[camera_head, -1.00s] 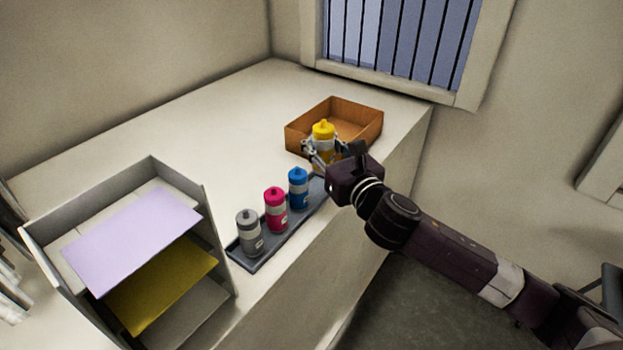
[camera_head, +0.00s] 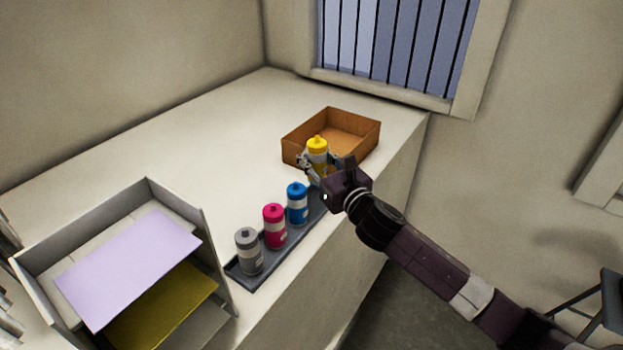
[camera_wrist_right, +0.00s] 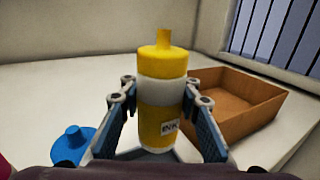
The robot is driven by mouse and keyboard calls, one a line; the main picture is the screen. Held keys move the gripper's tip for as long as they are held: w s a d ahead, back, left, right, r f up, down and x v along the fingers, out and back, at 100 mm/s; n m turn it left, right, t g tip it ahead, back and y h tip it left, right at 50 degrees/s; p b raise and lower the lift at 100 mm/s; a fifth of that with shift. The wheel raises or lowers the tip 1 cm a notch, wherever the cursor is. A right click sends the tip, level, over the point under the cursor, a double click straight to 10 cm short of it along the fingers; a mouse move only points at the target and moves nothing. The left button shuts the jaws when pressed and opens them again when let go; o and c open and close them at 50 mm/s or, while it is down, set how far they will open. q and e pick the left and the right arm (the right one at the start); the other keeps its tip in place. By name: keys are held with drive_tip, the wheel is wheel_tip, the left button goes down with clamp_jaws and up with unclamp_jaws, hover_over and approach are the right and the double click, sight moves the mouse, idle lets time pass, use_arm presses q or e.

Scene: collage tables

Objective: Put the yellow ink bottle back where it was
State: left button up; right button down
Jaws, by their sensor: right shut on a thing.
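The yellow ink bottle (camera_head: 317,146) is upright in my right gripper (camera_head: 318,168), at the far end of the dark tray (camera_head: 268,258). In the right wrist view the bottle (camera_wrist_right: 162,95) stands between the two fingers of the gripper (camera_wrist_right: 165,125), which are shut on it. Its label reads INK. The gripper hides the bottle's base in the head view, so I cannot tell whether it touches the tray. Blue (camera_head: 297,204), magenta (camera_head: 274,227) and grey (camera_head: 249,251) bottles stand in a row on the tray. My left gripper is not in view.
An open brown box (camera_head: 352,149) sits just behind the yellow bottle. A grey paper organizer (camera_head: 205,225) with lilac and yellow sheets stands at the left. The white table (camera_head: 200,130) is clear behind the row. Its edge lies right of the tray.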

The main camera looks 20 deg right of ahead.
wheel_tip(320, 180, down, 7)
drive_tip(key=shift+f, duration=0.2)
drive_tip(key=shift+f, duration=0.1)
drive_tip(key=c, duration=1.7)
unclamp_jaws()
drive_tip(key=shift+s+d, duration=0.15)
drive_tip(key=shift+s, duration=0.4)
drive_tip(key=s+b, duration=0.1)
drive_tip(key=s, duration=0.2)
drive_tip(key=s+d+b, duration=0.1)
drive_tip(key=s, duration=0.3)
drive_tip(key=s+d+b, duration=0.1)
drive_tip(key=s, duration=0.2)
drive_tip(key=shift+s, duration=0.35)
